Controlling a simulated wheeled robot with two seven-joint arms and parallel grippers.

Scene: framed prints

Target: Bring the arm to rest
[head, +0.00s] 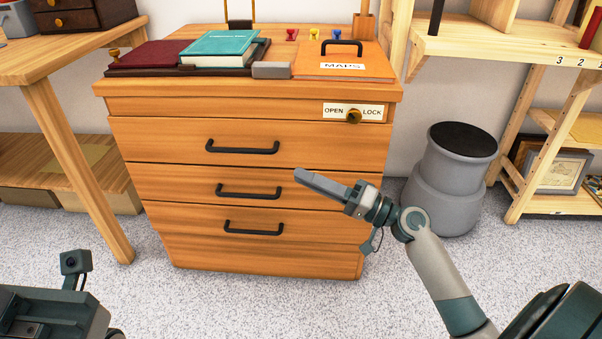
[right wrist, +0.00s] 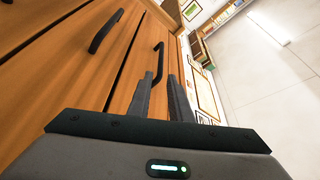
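My right gripper (head: 305,178) hangs in front of the wooden drawer cabinet (head: 150,213), its fingers pointing left across the middle drawers in the head view. My right arm reaches in from the lower right. My left gripper does not show; only dark parts of my own body are at the lower left.
The cabinet's drawers look closed. A lock plate (head: 369,112) marked OPEN and LOCK is above them. A teal book (head: 218,46) and a MAPS panel (head: 370,60) lie on top. A grey step stool (head: 448,190) stands to the right; speckled floor is clear in front.

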